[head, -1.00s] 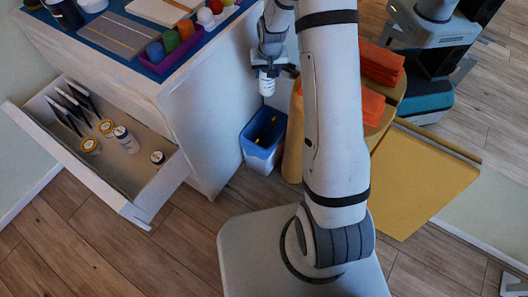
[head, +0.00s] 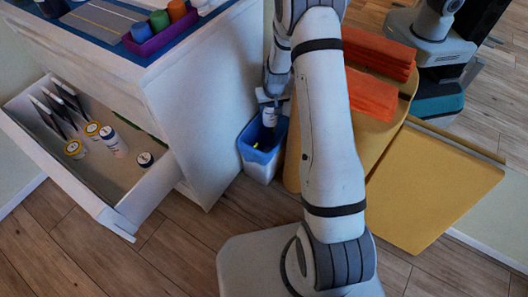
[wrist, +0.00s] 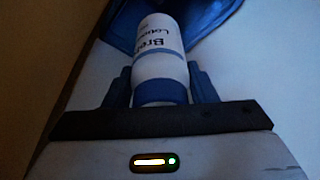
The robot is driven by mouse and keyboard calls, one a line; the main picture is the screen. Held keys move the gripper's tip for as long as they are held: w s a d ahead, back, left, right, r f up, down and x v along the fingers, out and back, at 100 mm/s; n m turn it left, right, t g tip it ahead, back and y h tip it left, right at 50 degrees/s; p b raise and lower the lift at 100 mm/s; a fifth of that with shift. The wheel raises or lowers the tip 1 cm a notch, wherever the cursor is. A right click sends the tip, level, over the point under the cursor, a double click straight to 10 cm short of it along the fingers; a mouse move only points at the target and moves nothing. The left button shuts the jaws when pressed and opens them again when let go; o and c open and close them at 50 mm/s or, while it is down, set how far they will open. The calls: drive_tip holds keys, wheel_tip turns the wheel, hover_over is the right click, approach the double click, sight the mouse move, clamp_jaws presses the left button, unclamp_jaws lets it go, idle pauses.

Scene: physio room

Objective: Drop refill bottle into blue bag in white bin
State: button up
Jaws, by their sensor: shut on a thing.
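The refill bottle (wrist: 158,50) is white with a blue band and dark lettering. My gripper (wrist: 160,88) is shut on it, with a finger on each side. In the head view my gripper (head: 270,96) hangs low beside the cabinet, and the bottle (head: 269,117) points down at the mouth of the white bin (head: 258,172). The blue bag (head: 249,152) lines the bin and folds over its rim. Blue bag folds (wrist: 205,18) also show around the bottle's far end in the wrist view. The bag's bottom is hidden.
A white cabinet (head: 205,110) stands left of the bin, its drawer (head: 95,185) open with several small bottles and jars inside. A yellow rounded stand with orange towels (head: 370,95) is close on the right. A yellow panel (head: 430,190) stands farther right.

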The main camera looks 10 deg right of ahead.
wheel_tip(320, 180, down, 5)
drive_tip(key=b, duration=0.2)
drive_tip(key=shift+b, duration=0.3)
drive_tip(key=shift+r, duration=0.1)
drive_tip(key=o, duration=1.2)
wheel_tip(320, 180, up, 10)
drive_tip(key=p, duration=0.4)
